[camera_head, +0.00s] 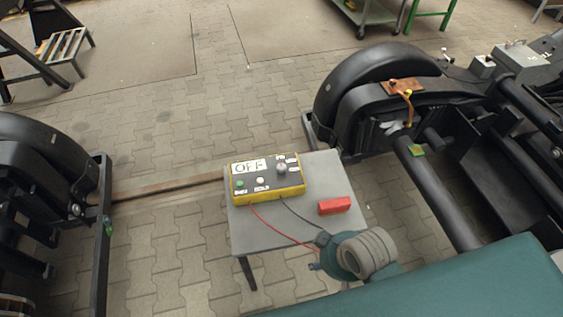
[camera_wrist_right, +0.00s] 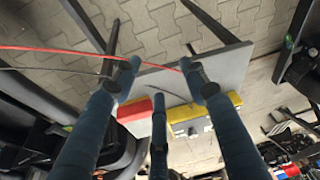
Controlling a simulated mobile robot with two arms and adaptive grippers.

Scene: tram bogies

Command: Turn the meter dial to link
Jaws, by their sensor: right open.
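The yellow meter (camera_head: 268,178) lies on a small grey table (camera_head: 262,233), its display reading OFF. Its round dial (camera_head: 281,168) is at the upper right of the panel, with small white labels around it, too small to read. A green and a white socket sit below the display. The meter shows edge-on in the right wrist view (camera_wrist_right: 205,112). My right gripper (camera_wrist_right: 160,72) is open and empty in that view, its fingers spread, apart from the meter. In the head view my right wrist is over the table's front right corner, and its fingers are mostly hidden. My left gripper is not in view.
A red block (camera_head: 335,205) lies on the table right of the meter. A red cable (camera_head: 283,237) and a black cable (camera_head: 303,217) run from the meter toward my right wrist. Dark bogies stand left (camera_head: 40,190) and right (camera_head: 380,85). Paved floor lies beyond.

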